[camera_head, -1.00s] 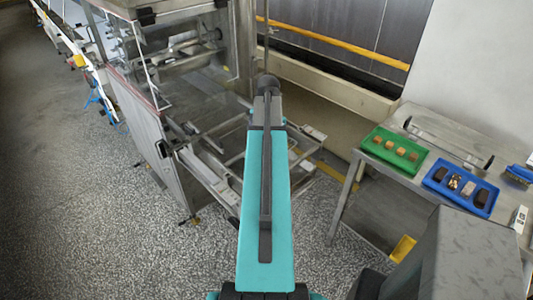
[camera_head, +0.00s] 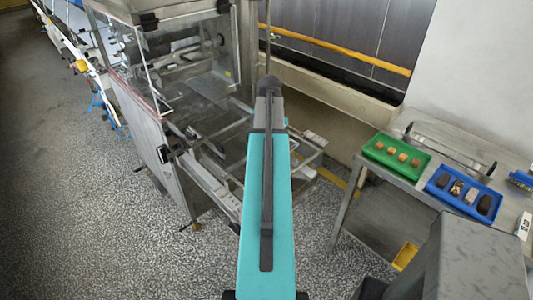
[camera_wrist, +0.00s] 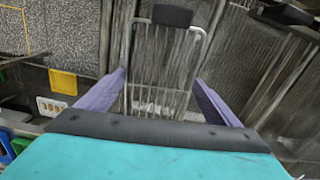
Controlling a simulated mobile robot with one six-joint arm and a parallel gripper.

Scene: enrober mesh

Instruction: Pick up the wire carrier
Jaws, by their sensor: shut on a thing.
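In the wrist view, the wire carrier (camera_wrist: 172,16) is a pale metal wire frame with close parallel wires and a black block across its far end. It lies between the two purple fingers of my gripper (camera_wrist: 160,77), one finger along each side rail. My gripper is shut on the wire carrier. The near end of the carrier is hidden behind the dark edge of my gripper body. In the head view, my teal arm hides the gripper and most of what is below it.
A steel machine with clear panels (camera_head: 185,75) stands left of my arm, with rails jutting out low. At right, a steel table (camera_head: 345,200) bears a green tray (camera_head: 372,155) and a blue tray (camera_head: 462,205). A yellow bin (camera_head: 405,256) is below. Speckled floor is free at left.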

